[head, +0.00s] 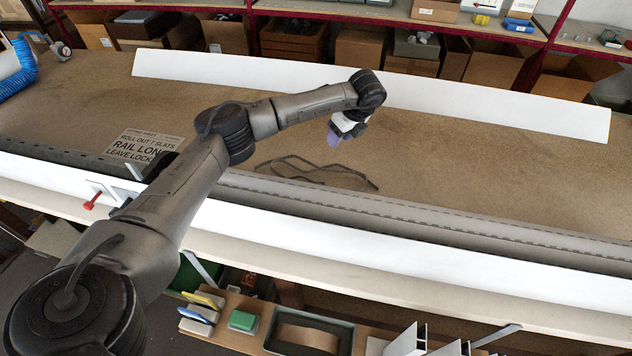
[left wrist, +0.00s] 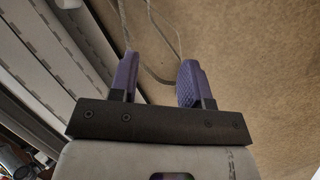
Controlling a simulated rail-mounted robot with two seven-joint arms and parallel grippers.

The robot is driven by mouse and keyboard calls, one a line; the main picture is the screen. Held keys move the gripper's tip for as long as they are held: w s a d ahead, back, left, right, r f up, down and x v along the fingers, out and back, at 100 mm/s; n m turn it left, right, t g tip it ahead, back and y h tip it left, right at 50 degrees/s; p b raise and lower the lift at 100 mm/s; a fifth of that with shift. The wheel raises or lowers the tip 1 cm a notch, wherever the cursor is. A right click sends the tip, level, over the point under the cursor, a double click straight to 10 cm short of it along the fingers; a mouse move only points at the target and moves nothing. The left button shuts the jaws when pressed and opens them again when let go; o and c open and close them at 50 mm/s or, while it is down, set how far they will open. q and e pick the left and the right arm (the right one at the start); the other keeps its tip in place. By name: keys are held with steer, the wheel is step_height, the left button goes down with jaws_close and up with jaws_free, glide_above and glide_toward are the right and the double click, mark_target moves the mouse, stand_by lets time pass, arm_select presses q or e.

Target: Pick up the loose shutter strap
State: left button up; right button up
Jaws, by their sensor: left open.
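The loose strap (head: 362,178) is a thin, dark grey-brown band lying in a flattened loop on the brown bench top, just behind the long slatted profile. My left gripper (head: 335,137), with purple fingers, hangs above the bench near the strap. In the left wrist view the left gripper (left wrist: 158,76) is open, with a clear gap between its fingers. Grey strands of the strap (left wrist: 152,74) show beyond and between the fingertips, and the gripper holds nothing. Parts of the strap are hidden behind the fingers there. My right gripper is not in view.
The slatted shutter profile (head: 420,222) runs along the bench front, with a white rail (head: 330,243) before it. A long white slat (head: 480,100) lies at the back. A printed sign (head: 143,146) and a red-handled part (head: 92,203) are at left. The bench (head: 500,165) right of the strap is clear.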

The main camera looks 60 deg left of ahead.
arm_select(q)
steer(key=n, duration=0.1)
steer(key=n+g+b, duration=0.1)
glide_toward(314, 164)
steer(key=x, duration=0.4)
steer(key=shift+f, duration=0.3)
steer(key=shift+b+x, duration=0.75)
steer(key=shift+x, duration=1.95)
jaws_close()
